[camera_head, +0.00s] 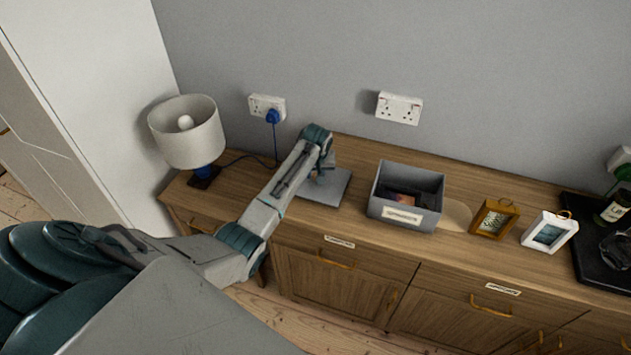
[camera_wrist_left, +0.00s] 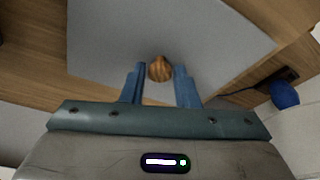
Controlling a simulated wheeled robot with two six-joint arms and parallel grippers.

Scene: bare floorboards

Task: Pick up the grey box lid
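The grey box lid (camera_head: 332,190) is a flat panel near the middle of the sideboard, left of the open grey box (camera_head: 396,207). A round wooden knob (camera_wrist_left: 160,69) stands on the lid (camera_wrist_left: 105,40) in the left wrist view. My left gripper (camera_head: 322,172) is above the lid. I cannot tell whether the lid is clear of the sideboard. The arm hides part of the lid in the head view. My right gripper is not in view.
The wooden sideboard (camera_head: 352,233) stands against a grey wall. A lamp (camera_head: 188,135) is to the left, with its cord running to a blue plug (camera_head: 272,116). A gold frame (camera_head: 494,218), a white frame (camera_head: 549,232) and a black tray (camera_head: 600,270) are to the right.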

